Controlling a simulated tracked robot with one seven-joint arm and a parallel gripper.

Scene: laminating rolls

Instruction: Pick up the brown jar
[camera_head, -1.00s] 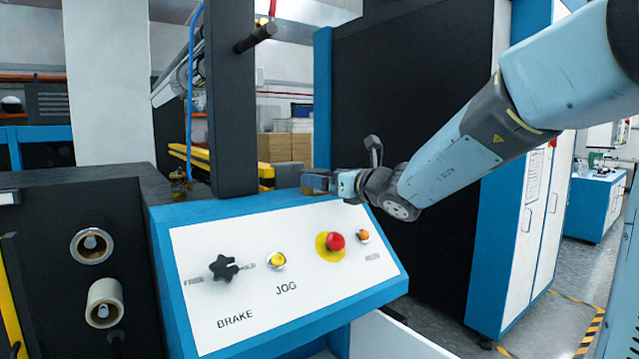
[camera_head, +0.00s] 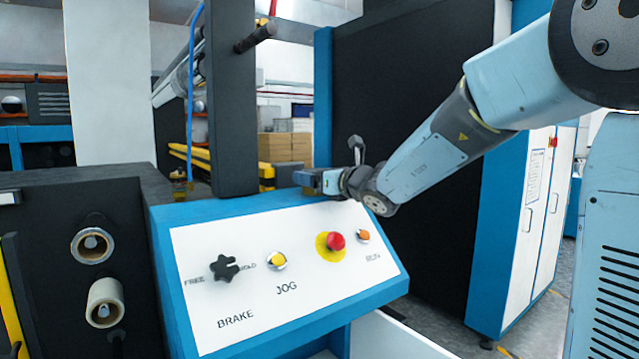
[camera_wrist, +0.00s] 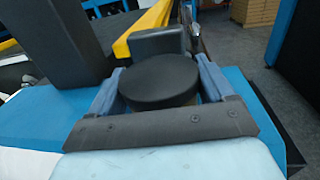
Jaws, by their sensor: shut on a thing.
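The brown jar shows in the wrist view as a round black lid (camera_wrist: 160,82), with a sliver of yellowish-brown body below its right edge. The rest of its body is hidden under the lid and my gripper. My gripper (camera_wrist: 158,76) has one finger on each side of the jar and is shut on it. In the head view my gripper (camera_head: 308,181) is at the top rear edge of the blue control console, and I cannot make out the jar there. I cannot tell whether the jar is touching the surface below.
The console (camera_head: 275,270) has a black knob, a yellow button, a red stop button and an orange button in front of my gripper. A dark upright post (camera_head: 232,100) stands to the left. A large black panel (camera_head: 410,90) stands behind my arm.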

